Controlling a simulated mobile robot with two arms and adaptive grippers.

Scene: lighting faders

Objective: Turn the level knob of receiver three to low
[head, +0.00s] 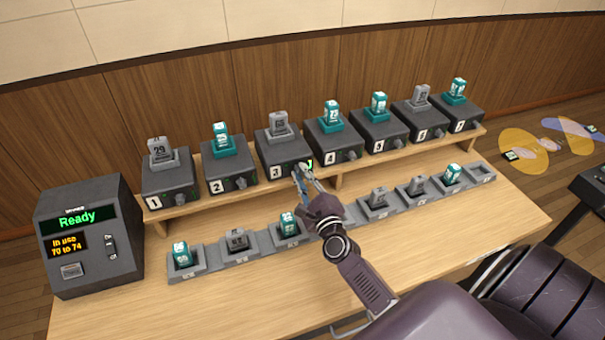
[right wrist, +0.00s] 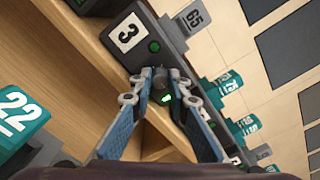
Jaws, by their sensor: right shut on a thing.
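Receiver three (head: 272,152) is a dark box with a white "3" label, third from the left on the wooden shelf. A grey block marked 65 (right wrist: 194,17) stands on it. My right gripper (head: 302,172) is at its front right corner and hides its level knob in the head view. In the right wrist view, the fingers of the right gripper (right wrist: 160,76) are shut on the dark knob (right wrist: 172,80). My left gripper is not in view.
Other numbered receivers, such as receiver two (head: 228,172) and receiver four (head: 333,142), flank it closely. A row of grey holders with blocks (head: 238,240) lies in front. A console reading "Ready" (head: 85,270) stands at left. The front of the table (head: 220,300) is clear.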

